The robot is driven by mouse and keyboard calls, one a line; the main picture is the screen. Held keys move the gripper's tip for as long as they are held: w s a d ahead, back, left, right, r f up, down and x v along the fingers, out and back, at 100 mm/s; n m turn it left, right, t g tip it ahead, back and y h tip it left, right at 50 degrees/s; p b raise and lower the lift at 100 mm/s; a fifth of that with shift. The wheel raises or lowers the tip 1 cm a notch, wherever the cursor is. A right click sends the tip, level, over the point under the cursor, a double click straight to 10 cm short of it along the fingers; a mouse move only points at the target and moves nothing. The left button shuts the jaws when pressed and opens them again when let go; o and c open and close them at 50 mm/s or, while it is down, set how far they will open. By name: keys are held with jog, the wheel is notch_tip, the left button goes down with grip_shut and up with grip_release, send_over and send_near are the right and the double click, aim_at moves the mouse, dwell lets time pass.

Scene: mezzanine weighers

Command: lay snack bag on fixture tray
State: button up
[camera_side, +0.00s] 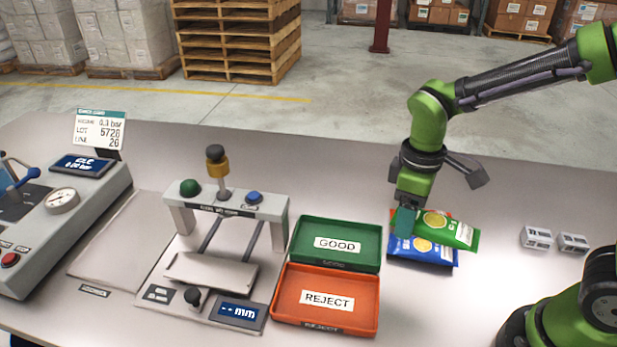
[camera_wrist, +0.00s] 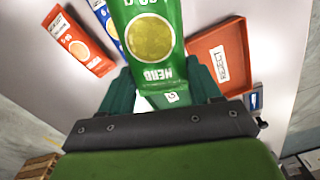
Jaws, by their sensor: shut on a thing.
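My gripper (camera_side: 405,222) is shut on one end of a green snack bag (camera_side: 455,232) with a yellow round picture. In the wrist view the green bag (camera_wrist: 150,35) sticks out from between the fingers. In the side view it overlaps a blue bag (camera_side: 425,252); I cannot tell whether they touch. The fixture (camera_side: 222,208) stands left of the bins, with a flat, empty grey tray (camera_side: 210,271) at its front under the frame. My gripper is well to the right of that tray.
A green GOOD bin (camera_side: 362,235) and an orange REJECT bin (camera_side: 367,305), both empty, lie between the fixture and my gripper. A red bag (camera_wrist: 75,38) lies beside the blue one. Two small grey blocks (camera_side: 537,238) sit at right. A console (camera_side: 60,225) stands far left.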

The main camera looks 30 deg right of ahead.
aim_at(417, 230)
jog(key=w+d+r+m, duration=0.5)
jog(key=w+d, duration=0.2)
jog(key=d, duration=0.1)
jog(key=shift+w+r+m, duration=0.15)
jog(key=shift+m, duration=0.15)
jog(key=s+a+f+n, duration=0.1)
jog(key=a, duration=0.1)
jog(key=s+a+f+n, duration=0.1)
jog(key=s+a, duration=0.1)
jog(key=s+a+f+n, duration=0.1)
jog(key=s+a, duration=0.1)
jog(key=shift+a+f+n, duration=0.2)
jog(key=shift+n, duration=0.1)
jog(key=s+a+f+n, duration=0.1)
jog(key=s, duration=0.1)
jog(key=s+a+f+n, duration=0.1)
jog(key=s+f+n, duration=0.1)
jog(key=s+a+f+n, duration=0.1)
jog(key=f+n, duration=0.1)
jog(key=shift+s+f, duration=0.1)
jog(key=shift+s, duration=0.3)
jog(key=shift+w+n, duration=0.2)
jog(key=shift+n, duration=0.1)
